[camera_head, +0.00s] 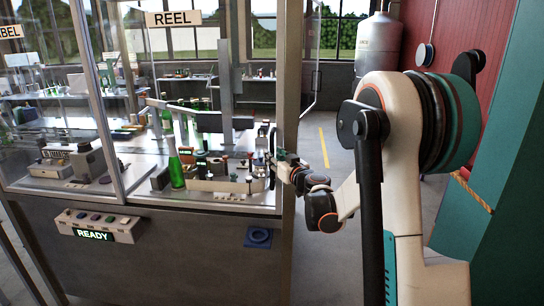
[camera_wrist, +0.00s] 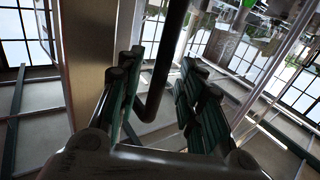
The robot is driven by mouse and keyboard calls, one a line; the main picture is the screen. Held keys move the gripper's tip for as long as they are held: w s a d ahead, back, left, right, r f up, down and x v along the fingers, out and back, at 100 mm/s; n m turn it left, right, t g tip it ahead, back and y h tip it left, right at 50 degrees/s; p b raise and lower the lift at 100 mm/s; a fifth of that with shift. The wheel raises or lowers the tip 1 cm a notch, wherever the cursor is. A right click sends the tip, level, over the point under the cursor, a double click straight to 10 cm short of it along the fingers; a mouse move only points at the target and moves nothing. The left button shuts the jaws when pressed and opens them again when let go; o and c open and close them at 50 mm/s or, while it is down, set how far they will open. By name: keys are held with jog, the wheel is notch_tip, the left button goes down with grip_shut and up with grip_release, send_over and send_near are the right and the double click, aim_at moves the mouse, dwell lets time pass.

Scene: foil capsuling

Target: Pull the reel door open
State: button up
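The reel bay sits under the REEL sign (camera_head: 173,18) on the glazed machine; I cannot clearly tell the position of its glass door in the head view. A dark vertical handle bar (camera_head: 272,158) shows by the machine's right post. My gripper (camera_head: 281,163) is at this bar, reaching in from the right. In the wrist view, the dark handle bar (camera_wrist: 167,60) with a bent lower end stands between the dark green ribbed fingers of my gripper (camera_wrist: 160,95). The fingers are apart, with gaps visible on the bar's sides.
A green bottle (camera_head: 176,168) and small fixtures stand on the machine deck. A control box (camera_head: 98,225) with a lit READY label is on the front. A grey post (camera_head: 290,90) stands close to my gripper. Open floor (camera_head: 330,200) lies to the right.

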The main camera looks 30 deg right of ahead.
jog(key=shift+w, duration=1.25)
grip_shut()
jog(key=shift+a, duration=0.15)
